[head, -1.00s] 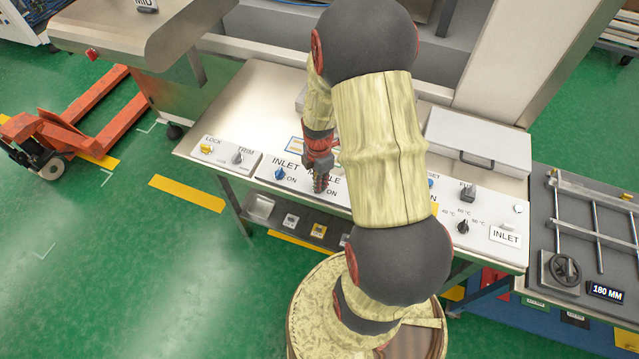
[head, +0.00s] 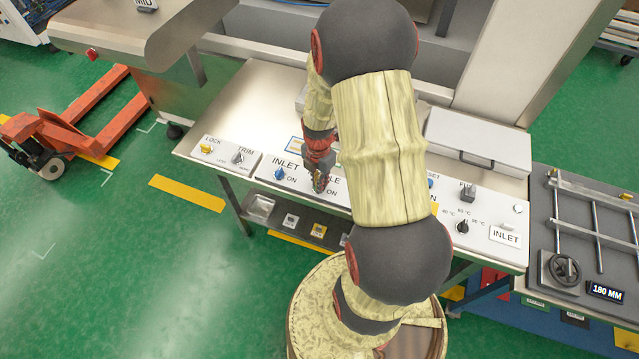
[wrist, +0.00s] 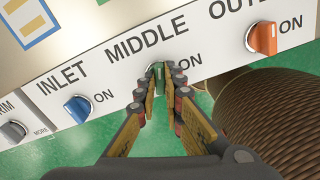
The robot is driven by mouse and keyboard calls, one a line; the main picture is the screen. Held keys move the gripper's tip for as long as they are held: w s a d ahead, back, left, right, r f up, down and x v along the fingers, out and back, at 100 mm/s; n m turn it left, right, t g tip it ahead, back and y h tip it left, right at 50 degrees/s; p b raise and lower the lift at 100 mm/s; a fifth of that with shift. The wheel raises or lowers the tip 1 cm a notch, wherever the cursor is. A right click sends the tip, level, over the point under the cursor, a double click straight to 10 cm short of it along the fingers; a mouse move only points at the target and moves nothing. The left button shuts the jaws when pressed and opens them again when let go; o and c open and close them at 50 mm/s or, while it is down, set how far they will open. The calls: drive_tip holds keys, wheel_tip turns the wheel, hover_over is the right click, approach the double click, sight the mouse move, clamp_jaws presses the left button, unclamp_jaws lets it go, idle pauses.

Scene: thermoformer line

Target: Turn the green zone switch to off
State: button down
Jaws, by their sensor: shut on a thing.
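The green zone switch (wrist: 158,72) is on the sloped white panel below the MIDDLE label in the wrist view, with an ON mark to its right. My gripper (wrist: 160,88) has its two fingers on either side of the green knob and is shut on it. In the head view my gripper (head: 320,183) points down at the panel and hides most of the switch. The fingers cover part of the knob, so its exact angle is hard to tell.
A blue INLET switch (wrist: 77,108) is to the left and an orange switch (wrist: 262,38) to the right, both near the fingers. A grey TRIM knob (head: 239,158) and a yellow LOCK knob (head: 206,148) sit farther left. A black temperature dial (head: 463,227) is at right.

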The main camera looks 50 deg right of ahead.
drive_tip(key=shift+n, duration=1.4)
drive_tip(key=shift+n, duration=0.3)
drive_tip(key=c, duration=1.8)
unclamp_jaws()
drive_tip(key=shift+c, duration=0.2)
wheel_tip(320, 180, up, 12)
